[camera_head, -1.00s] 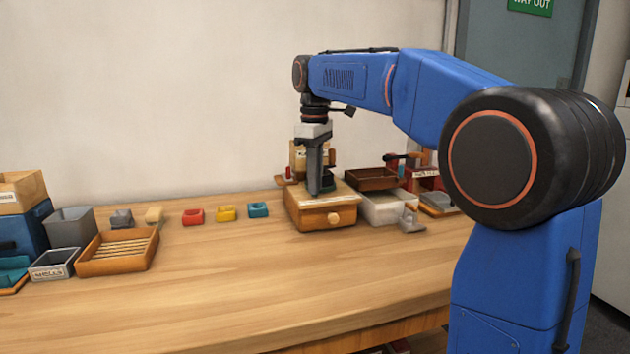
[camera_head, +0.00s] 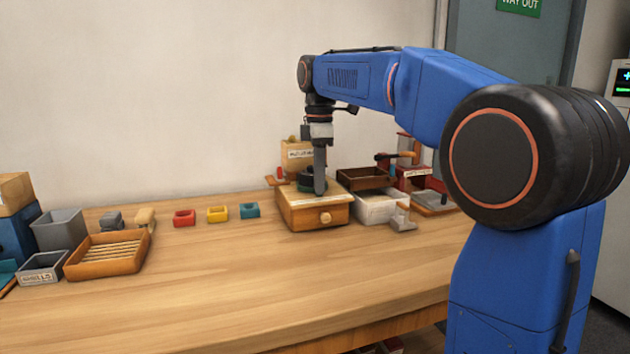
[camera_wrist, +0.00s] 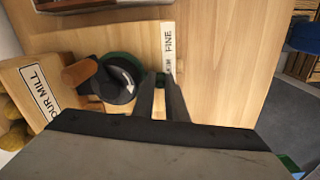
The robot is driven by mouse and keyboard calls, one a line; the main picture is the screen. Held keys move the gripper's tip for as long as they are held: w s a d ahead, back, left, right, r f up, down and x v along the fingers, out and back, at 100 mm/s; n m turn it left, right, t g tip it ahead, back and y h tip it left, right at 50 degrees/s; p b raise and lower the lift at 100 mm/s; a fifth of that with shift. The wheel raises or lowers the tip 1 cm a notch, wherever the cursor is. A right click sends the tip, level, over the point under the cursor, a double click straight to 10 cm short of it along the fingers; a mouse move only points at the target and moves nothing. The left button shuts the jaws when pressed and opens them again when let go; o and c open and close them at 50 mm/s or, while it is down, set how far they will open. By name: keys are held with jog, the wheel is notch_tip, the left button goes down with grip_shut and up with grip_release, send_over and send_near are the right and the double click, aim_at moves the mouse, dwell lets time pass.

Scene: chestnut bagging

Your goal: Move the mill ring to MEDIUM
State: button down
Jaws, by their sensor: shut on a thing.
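The mill (camera_head: 298,222) is a wooden box with a drawer knob, standing on the bench in the head view. Its dark ring with green parts (camera_wrist: 120,60) sits on the mill top around a black hub with a white curved arrow (camera_wrist: 128,80). My gripper (camera_head: 319,190) points down at the mill top. In the wrist view my gripper (camera_wrist: 160,78) is shut on a small green tab at the ring's side. A white scale label (camera_wrist: 168,45) reads FINE; the lettering beside it is partly hidden by the fingers, and I cannot read MEDIUM.
A dark tray (camera_head: 366,180) over a white bin (camera_head: 375,210) stands right of the mill. The front bench (camera_head: 240,290) is clear.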

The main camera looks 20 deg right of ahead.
jog(key=shift+d+n, duration=0.2)
jog(key=shift+n, duration=0.1)
jog(key=c, duration=2)
grip_release()
jog(key=shift+c, duration=0.2)
jog(key=shift+r, duration=0.1)
